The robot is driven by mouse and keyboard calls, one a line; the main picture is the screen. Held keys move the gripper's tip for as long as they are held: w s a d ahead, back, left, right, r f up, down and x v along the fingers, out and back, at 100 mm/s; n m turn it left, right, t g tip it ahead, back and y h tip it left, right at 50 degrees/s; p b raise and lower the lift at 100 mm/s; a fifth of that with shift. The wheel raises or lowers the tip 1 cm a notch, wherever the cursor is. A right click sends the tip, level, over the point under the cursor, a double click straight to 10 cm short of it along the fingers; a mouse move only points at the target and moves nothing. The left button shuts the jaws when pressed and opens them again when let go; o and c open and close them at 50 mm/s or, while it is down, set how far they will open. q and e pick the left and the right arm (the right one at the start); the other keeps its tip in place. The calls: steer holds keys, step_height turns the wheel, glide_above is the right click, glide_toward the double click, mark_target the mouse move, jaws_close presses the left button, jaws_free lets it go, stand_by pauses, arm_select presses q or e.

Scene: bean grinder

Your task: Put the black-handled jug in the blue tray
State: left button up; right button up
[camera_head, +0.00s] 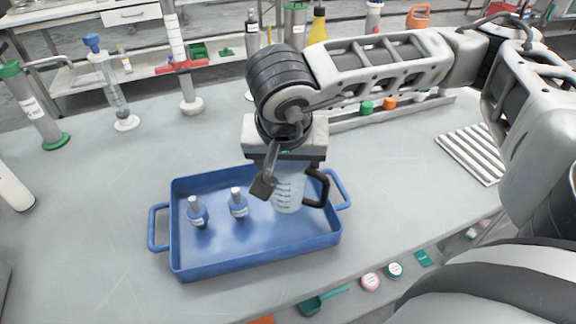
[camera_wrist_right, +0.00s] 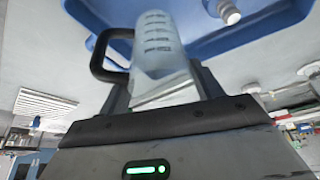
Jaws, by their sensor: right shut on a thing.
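The jug (camera_head: 289,194) is pale, clear and graduated, with a black handle (camera_head: 319,188) on its right side. My right gripper (camera_head: 277,178) is shut on it from above and holds it upright over the right part of the blue tray (camera_head: 262,257). I cannot tell whether its base touches the tray floor. In the right wrist view the jug (camera_wrist_right: 160,45) stands between the fingers, with its handle to the left and the tray (camera_wrist_right: 255,42) behind. The gripper hides the jug's upper part in the head view. My left gripper is not in view.
A striped white rack (camera_head: 470,153) lies to the right. Cylinders and a syringe-like stand (camera_head: 118,100) are at the back left. A teal scoop (camera_head: 322,299) and lids sit below the front edge.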

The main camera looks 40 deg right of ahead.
steer(key=shift+f, duration=0.9)
